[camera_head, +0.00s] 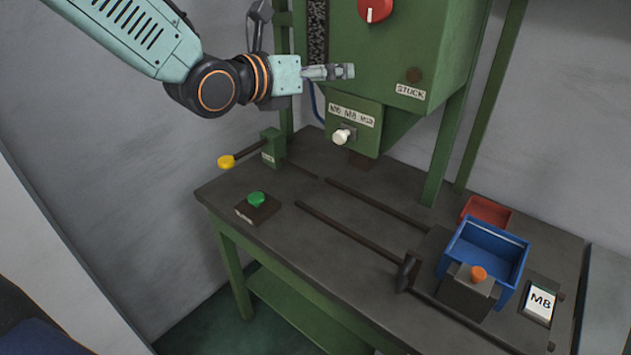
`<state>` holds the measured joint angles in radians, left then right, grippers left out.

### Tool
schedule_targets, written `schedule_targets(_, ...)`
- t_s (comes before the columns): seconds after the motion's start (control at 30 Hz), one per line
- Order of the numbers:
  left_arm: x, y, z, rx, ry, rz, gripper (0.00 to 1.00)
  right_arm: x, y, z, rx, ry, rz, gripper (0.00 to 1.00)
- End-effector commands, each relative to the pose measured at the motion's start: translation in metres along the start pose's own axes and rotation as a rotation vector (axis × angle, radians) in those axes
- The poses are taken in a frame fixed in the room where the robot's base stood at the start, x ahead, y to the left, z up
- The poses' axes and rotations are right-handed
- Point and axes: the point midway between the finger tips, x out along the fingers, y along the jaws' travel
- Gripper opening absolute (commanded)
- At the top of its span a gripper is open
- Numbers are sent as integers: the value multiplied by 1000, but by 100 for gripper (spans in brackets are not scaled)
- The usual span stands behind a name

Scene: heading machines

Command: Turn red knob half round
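The red knob (375,10) is a round dial with a white mark, on the front of the green machine housing at the top edge of the picture. Its upper part is cut off by the frame. The white mark points roughly downward. My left gripper (346,72) reaches in from the upper left, below and a little left of the red knob, and is apart from it. Its fingers appear close together side-on, and I cannot tell whether they are open. Nothing shows in it. My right gripper is not in view.
A white knob (342,136) sits under the "M6 M8 M10" label. A yellow-tipped lever (227,161) and green button (256,199) stand on the table's left. A blue bin (485,251), red tray (487,212), orange button (478,273) and M8 card (540,302) are at right.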

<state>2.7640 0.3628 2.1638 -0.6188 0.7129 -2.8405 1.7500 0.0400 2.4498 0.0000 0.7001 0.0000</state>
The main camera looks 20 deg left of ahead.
Motion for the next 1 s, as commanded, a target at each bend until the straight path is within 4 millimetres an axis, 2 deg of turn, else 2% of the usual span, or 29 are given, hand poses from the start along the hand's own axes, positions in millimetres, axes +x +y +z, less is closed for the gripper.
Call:
schedule_targets(0.43, 7, 12, -76, -36, 155, 30, 77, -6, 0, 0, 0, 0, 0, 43)
schedule_targets(1.0, -3, 20, -171, -168, 341, 93, 77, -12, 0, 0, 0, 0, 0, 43)
